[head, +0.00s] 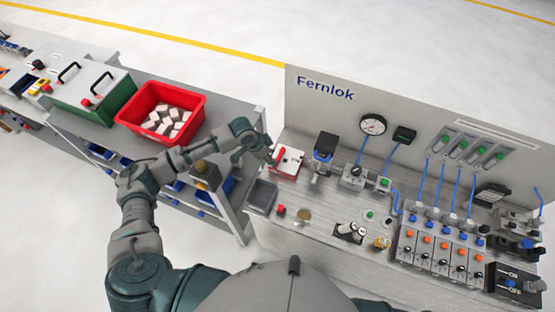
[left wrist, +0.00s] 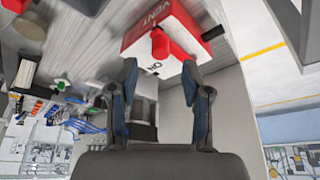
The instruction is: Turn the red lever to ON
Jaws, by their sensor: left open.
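A box with a white and red face (head: 287,161) stands at the left end of the workbench, beside my left gripper. In the left wrist view the box face (left wrist: 140,38) carries the word VENT on its red part and a small label that seems to read ON, upside down. The red lever (left wrist: 160,43) sticks out from this face; its exact setting is hard to tell. My left gripper (left wrist: 160,72) is open, its two fingers apart with the lever ahead between them. No grip on it shows. In the head view the left gripper (head: 268,154) reaches the box from the left. My right gripper is out of view.
The workbench (head: 325,232) has a Fernlok back panel (head: 330,105), a gauge (head: 373,124) and a row of valves with blue hoses. A grey tray (head: 262,196) sits near the box. A red bin (head: 195,98) of pale blocks and a green case (head: 95,88) stand left.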

